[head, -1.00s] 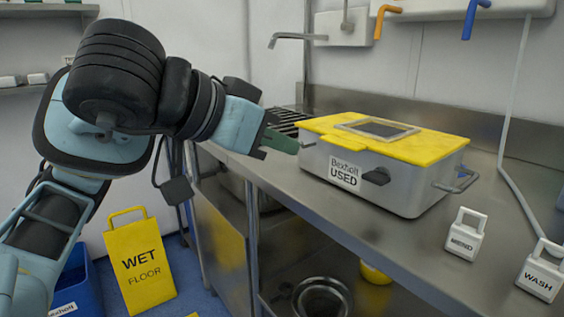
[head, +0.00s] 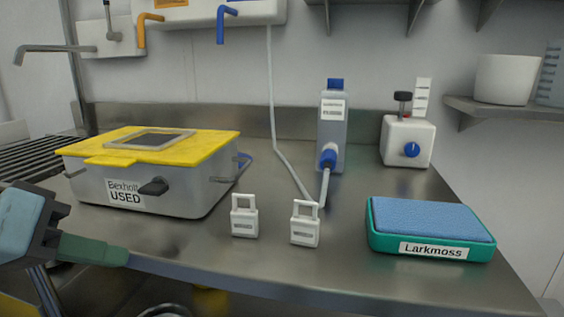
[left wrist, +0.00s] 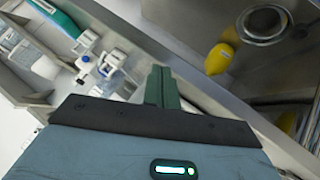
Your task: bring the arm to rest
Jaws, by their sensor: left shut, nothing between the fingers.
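My left gripper (head: 122,256) comes in at the lower left of the head view, with its green fingers together and nothing between them. It is in front of the steel counter's front edge, below and in front of the grey box (head: 205,190) with the yellow lid, and apart from it. In the left wrist view the shut fingers (left wrist: 160,75) point up the picture, with the counter edge behind them. My right gripper is not in view.
A steel basin (left wrist: 264,22) and yellow objects (left wrist: 219,59) lie below the counter.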

